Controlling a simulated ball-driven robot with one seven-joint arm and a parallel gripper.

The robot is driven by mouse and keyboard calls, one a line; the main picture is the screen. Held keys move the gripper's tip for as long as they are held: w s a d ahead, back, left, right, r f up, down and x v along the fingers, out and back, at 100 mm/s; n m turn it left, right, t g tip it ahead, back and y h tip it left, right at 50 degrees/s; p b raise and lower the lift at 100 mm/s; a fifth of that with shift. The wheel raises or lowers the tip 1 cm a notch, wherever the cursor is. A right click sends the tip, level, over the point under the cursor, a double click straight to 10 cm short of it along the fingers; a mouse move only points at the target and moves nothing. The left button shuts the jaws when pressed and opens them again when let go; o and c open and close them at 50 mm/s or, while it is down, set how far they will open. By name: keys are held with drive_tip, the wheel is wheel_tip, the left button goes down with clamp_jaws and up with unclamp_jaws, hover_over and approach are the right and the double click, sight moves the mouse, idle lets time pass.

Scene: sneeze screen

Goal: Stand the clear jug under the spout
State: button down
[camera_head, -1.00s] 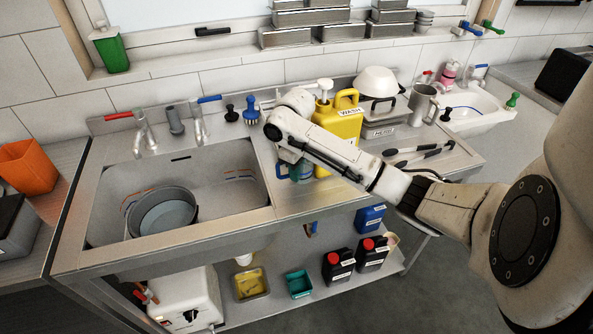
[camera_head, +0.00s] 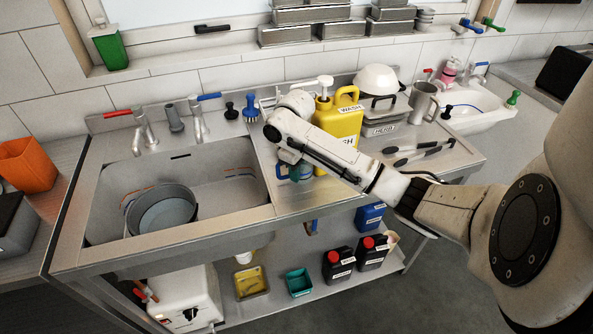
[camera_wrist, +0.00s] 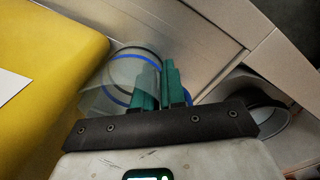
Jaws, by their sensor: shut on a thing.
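The clear jug (camera_wrist: 122,88) has a blue rim and shows beside and partly behind my green fingers in the wrist view. My gripper (camera_wrist: 159,78) is shut on it; which part is between the fingers is hard to see. In the head view the jug (camera_head: 304,173) is mostly hidden under my gripper (camera_head: 289,158), over the counter just right of the sink. A red-handled tap (camera_head: 143,132) and a blue-handled tap (camera_head: 200,126) stand behind the sink; their spouts point toward the basin.
The sink (camera_head: 218,203) holds a grey pot (camera_head: 162,212) at its left. A yellow WASH container (camera_head: 338,118) stands close beside my gripper and also fills the left of the wrist view (camera_wrist: 45,80). A blue brush (camera_head: 250,110) and black stopper stand behind the sink.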

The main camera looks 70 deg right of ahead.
drive_tip(key=c, duration=1.1)
unclamp_jaws()
drive_tip(key=shift+r, duration=0.1)
